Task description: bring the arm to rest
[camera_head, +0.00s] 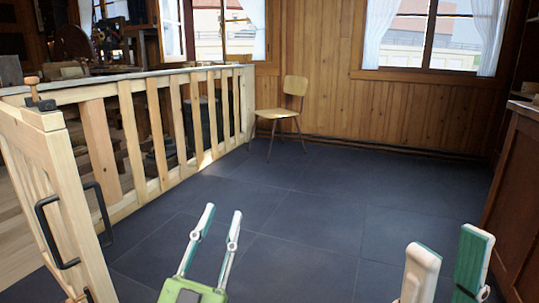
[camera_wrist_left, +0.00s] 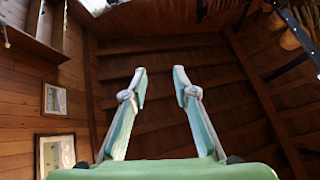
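My left gripper (camera_head: 221,222) is at the bottom middle of the head view, over the dark tiled floor. Its two fingers are apart with nothing between them. The left wrist view also shows this gripper (camera_wrist_left: 160,80), open and empty, pointing up towards the wooden ceiling. My right gripper (camera_head: 450,252) is at the bottom right of the head view, cut by the frame edge. Its two fingers are apart, with only floor visible between them. No object is in either gripper.
A wooden railing (camera_head: 140,125) with a gate (camera_head: 60,200) and black handle (camera_head: 70,225) stands on the left. A chair (camera_head: 283,112) stands by the back wall. A wooden cabinet (camera_head: 520,190) is on the right. The tiled floor (camera_head: 330,210) between is clear.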

